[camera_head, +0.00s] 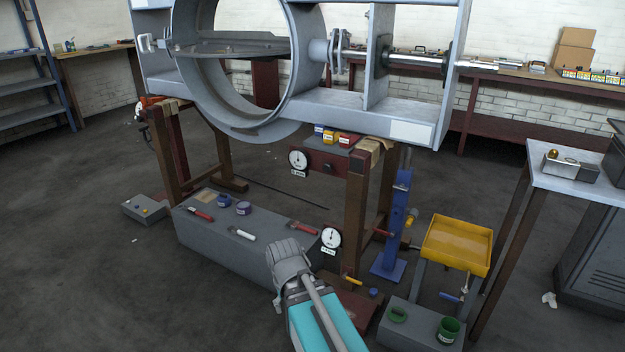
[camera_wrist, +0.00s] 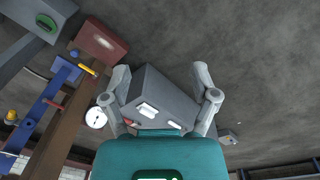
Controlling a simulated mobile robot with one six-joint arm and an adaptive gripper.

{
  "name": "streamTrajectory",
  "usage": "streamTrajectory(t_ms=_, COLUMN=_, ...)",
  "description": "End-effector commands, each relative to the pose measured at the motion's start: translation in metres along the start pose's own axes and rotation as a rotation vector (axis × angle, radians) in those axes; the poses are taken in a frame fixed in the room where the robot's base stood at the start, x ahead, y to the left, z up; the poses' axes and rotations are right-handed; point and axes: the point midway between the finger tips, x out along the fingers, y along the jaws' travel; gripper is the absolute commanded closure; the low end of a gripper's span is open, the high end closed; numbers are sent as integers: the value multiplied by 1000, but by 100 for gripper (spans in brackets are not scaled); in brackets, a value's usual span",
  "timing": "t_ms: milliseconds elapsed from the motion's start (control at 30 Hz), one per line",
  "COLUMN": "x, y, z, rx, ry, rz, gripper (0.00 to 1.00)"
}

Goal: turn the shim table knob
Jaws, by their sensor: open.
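A small dark knob (camera_head: 328,167) sits on the front of a red shim table (camera_head: 342,158), just right of a white dial gauge (camera_head: 298,160). Several small coloured boxes (camera_head: 330,136) stand on top of that table. I cannot make out the knob in the wrist view. My gripper (camera_head: 287,246) is below and left of the knob in the head view, clear of it, over the long grey bench block. In the wrist view, my gripper (camera_wrist: 161,70) has its fingers spread, and the grey bench block (camera_wrist: 160,95) shows beyond and between them.
A brown trestle leg (camera_head: 355,220), blue jack stand (camera_head: 397,220) and yellow tray (camera_head: 456,244) crowd the right. A large damper ring (camera_head: 186,105) is above.

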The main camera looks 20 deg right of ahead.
Motion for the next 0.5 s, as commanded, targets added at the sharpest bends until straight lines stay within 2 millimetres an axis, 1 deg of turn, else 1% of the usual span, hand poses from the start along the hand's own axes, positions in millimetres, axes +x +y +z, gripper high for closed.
streamTrajectory(t_ms=33, x=2, y=20, z=-11, rx=24, ry=13, rz=27, gripper=23)
streamTrajectory(t_ms=167, x=5, y=46, z=-41, rx=101, ry=73, rz=128, gripper=23)
streamTrajectory(t_ms=267, x=4, y=69, z=-71, rx=175, ry=143, rz=229, gripper=23)
streamTrajectory(t_ms=367, x=-1, y=94, z=-105, rx=251, ry=234, rz=341, gripper=23)
streamTrajectory(t_ms=500, x=-13, y=130, z=-154, rx=343, ry=383, rz=490, gripper=23)
